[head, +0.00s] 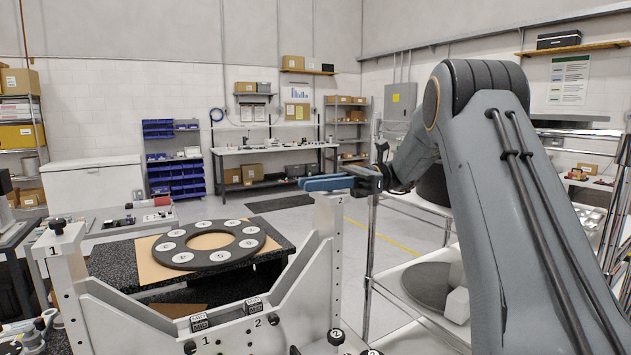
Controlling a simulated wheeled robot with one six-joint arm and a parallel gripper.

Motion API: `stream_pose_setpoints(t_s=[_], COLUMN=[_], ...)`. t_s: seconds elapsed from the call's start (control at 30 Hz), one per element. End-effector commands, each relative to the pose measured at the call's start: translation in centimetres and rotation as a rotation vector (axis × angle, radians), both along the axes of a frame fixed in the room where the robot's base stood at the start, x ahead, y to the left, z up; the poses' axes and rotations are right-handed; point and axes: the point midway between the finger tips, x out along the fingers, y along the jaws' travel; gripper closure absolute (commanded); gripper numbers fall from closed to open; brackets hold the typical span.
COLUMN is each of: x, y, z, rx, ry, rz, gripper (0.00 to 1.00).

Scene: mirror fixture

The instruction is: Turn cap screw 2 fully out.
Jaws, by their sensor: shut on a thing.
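The fixture's right post (328,222), marked 2, stands upright near the middle of the head view. My gripper (322,184) reaches in from the right, with its blue fingers lying level across the top of this post. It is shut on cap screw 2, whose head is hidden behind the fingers. I cannot tell how far the screw is turned. Cap screw 1 (57,227), a black knob, sits on top of the left post (66,256), marked 1.
A black ring with several white round labels (210,224) lies on a brown sheet on the dark slab (115,265) behind the fixture. Black knobs (273,319) sit along the fixture's lower front. A wire rack (371,255) stands right of post 2. Open floor (340,255) shows behind.

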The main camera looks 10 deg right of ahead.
Motion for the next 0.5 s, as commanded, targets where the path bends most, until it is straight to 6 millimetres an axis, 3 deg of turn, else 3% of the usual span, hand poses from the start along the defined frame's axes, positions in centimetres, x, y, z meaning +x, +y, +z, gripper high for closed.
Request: stream_pose_setpoints(t_s=[0.27, 0.3, 0.4, 0.5], x=[0.0, 0.01, 0.0, 0.0], y=[0.01, 0.01, 0.01, 0.01], z=[0.03, 0.03, 0.03, 0.03], rx=[0.0, 0.0, 0.0, 0.0], ry=[-0.001, -0.001, -0.001, -0.001], rz=[0.0, 0.0, 0.0, 0.0], gripper=[1.0, 0.8, 0.63, 0.63])
